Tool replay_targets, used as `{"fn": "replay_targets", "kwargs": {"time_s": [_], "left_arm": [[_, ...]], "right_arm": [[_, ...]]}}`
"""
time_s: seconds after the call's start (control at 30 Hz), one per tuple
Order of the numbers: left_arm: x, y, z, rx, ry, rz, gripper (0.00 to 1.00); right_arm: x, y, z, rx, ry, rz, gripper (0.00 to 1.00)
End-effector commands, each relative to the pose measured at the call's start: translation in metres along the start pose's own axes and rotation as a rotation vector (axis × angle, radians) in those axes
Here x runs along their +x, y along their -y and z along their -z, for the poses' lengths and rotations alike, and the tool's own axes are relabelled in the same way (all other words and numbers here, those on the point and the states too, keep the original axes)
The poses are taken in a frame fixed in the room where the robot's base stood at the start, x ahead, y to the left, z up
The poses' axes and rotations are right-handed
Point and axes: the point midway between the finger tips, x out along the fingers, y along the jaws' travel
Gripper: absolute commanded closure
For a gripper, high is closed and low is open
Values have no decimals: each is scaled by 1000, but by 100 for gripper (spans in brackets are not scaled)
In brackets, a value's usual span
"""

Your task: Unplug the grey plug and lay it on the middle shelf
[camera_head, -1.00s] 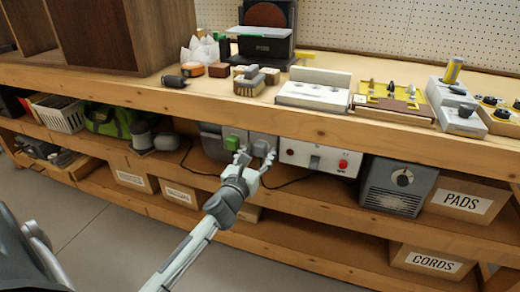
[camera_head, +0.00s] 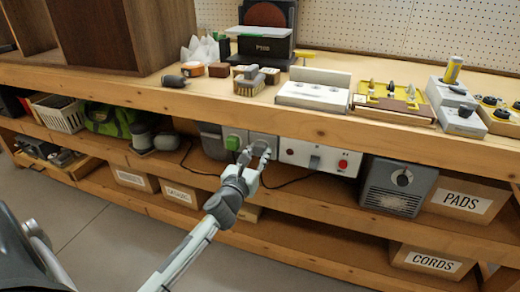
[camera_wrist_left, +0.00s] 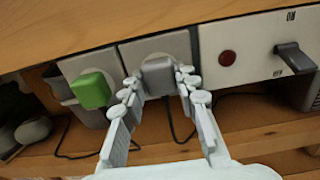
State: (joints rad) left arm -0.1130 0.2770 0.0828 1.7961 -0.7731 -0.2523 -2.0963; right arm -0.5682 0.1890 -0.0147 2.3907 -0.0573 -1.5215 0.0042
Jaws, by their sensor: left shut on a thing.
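The grey plug (camera_wrist_left: 158,76) sits at a grey outlet plate (camera_wrist_left: 178,43) under the bench top in the left wrist view. My left gripper (camera_wrist_left: 160,84) is shut on the grey plug, one finger on each side. In the head view my left gripper (camera_head: 258,154) reaches up to the outlet and its fingers partly hide the plug. The plug appears to be still against its plate; any small gap is hard to see. The middle shelf (camera_head: 325,190) runs below the outlets. My right gripper is not in view.
A green plug (camera_wrist_left: 91,90) sits in the outlet just left of the grey one. A white switch panel (camera_head: 322,158) with a red button is to the right. Dark cords hang onto the shelf. A grey heater-like box (camera_head: 398,187) stands further right.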

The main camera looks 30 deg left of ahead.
Motion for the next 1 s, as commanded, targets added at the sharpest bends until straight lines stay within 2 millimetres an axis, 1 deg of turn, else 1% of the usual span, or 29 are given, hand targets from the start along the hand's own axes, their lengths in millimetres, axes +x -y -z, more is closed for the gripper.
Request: {"fn": "replay_targets", "kwargs": {"time_s": [1.0], "left_arm": [[-41, 0, 1, 0, -1, 1, 100]], "right_arm": [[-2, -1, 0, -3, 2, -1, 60]]}}
